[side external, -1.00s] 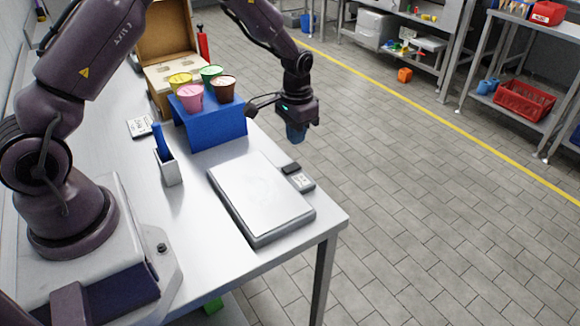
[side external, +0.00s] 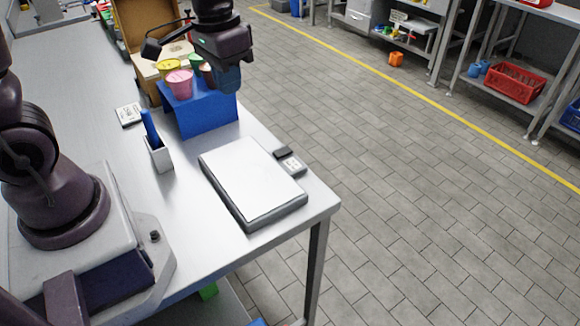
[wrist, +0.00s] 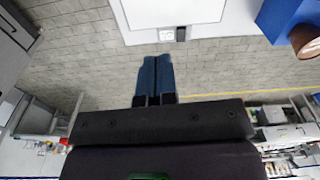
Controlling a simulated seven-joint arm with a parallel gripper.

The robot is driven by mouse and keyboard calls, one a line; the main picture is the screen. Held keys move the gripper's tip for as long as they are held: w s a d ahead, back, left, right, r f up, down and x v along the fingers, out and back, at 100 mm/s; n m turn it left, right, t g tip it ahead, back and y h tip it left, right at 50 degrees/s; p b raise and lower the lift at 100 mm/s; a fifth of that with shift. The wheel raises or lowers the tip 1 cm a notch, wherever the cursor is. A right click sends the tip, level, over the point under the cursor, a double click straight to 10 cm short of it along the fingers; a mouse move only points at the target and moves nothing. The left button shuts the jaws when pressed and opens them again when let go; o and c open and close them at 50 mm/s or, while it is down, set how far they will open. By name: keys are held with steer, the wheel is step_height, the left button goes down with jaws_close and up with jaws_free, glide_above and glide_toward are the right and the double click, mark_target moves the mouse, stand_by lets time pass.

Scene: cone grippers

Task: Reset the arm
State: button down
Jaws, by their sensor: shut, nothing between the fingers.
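My gripper (side external: 229,80) is in the air in front of and above the right end of the blue stand, with its blue fingers shut and empty. In the wrist view its blue fingers (wrist: 156,76) are together, with bare floor behind them. The blue stand (side external: 208,113) holds several cups. A pink cup (side external: 179,83) and a yellow cup (side external: 168,66) show clearly. A green cup (side external: 195,63) and a brown cup (side external: 207,71) are partly hidden by my gripper. The brown cup also shows at the right edge of the wrist view (wrist: 306,40).
A flat white-topped scale (side external: 252,180) lies near the table's front corner, with its small display (side external: 291,165) beside it. A white holder (side external: 159,154) with a blue-handled tool stands left of it. A cardboard box (side external: 150,40) is behind the stand.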

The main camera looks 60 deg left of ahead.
steer(key=s+d+r+t, duration=0.3)
steer(key=s+r+t, duration=0.1)
steer(key=s+r, duration=0.5)
steer(key=shift+s+m+t, duration=0.4)
steer(key=shift+s, duration=0.2)
steer(key=w+a+f+n+g, duration=0.2)
steer(key=w+a+f+n, duration=0.2)
steer(key=w+f+n, duration=0.5)
steer(key=w+a+f+n+g, duration=0.3)
steer(key=w+f+n, duration=0.5)
steer(key=w, duration=0.5)
steer(key=shift+w+a+f+n+g, duration=0.2)
steer(key=shift+a+f+n+g, duration=0.1)
steer(key=shift+a+f+n, duration=0.15)
